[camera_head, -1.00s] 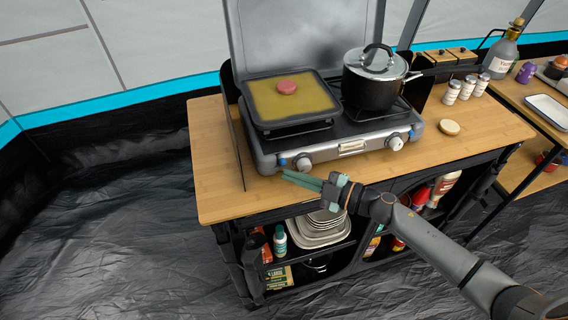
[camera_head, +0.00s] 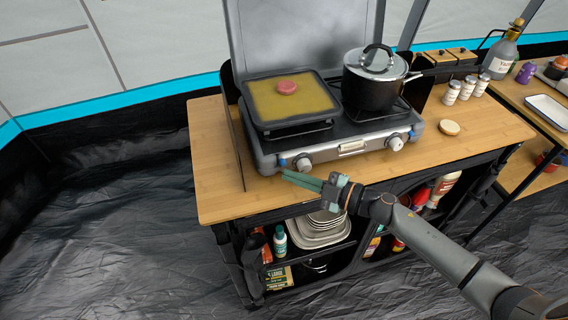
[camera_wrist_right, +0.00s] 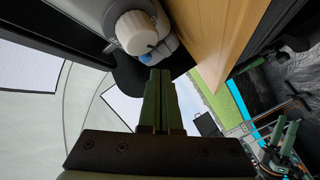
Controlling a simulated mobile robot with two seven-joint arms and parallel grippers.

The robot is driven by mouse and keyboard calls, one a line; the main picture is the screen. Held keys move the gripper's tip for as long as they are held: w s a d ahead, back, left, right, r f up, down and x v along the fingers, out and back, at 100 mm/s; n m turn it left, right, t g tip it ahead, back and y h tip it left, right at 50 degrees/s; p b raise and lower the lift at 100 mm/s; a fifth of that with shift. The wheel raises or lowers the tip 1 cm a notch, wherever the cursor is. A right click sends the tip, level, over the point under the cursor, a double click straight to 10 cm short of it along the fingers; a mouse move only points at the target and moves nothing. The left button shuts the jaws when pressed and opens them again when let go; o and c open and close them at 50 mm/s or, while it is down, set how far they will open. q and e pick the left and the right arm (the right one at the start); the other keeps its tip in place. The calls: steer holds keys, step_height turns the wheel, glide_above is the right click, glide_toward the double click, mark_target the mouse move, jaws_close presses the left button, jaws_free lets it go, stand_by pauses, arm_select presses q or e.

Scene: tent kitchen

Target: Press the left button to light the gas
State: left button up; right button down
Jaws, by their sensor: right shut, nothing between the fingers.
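The gas stove (camera_head: 345,152) stands on the wooden counter. On its front left are a white knob (camera_head: 304,164) and, just left of it, a small blue button (camera_head: 283,162). In the right wrist view the knob (camera_wrist_right: 136,32) is large at the top, with the blue button (camera_wrist_right: 146,58) partly showing beneath it. My right gripper (camera_head: 284,174) is shut and empty, its green fingertips just in front of and slightly below the blue button. In the wrist view the fingertips (camera_wrist_right: 160,72) appear close to the button; I cannot tell whether they touch.
A griddle with a pink patty (camera_head: 287,88) sits on the left burner, a lidded black pot (camera_head: 372,85) on the right. A second knob (camera_head: 396,143) is at the stove's front right. Bare counter (camera_head: 215,170) lies left of the stove.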

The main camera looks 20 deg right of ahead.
steer(key=shift+w, duration=0.15)
stand_by(0.7)
steer(key=shift+w, duration=0.3)
steer(key=shift+w, duration=0.4)
stand_by(0.6)
steer(key=shift+s, duration=0.1)
steer(key=shift+s+p, duration=0.4)
steer(key=shift+s, duration=0.35)
steer(key=shift+s+p, duration=0.3)
steer(key=shift+s, duration=0.15)
steer(key=s+p, duration=0.1)
steer(key=s, duration=0.3)
steer(key=shift+d, duration=0.1)
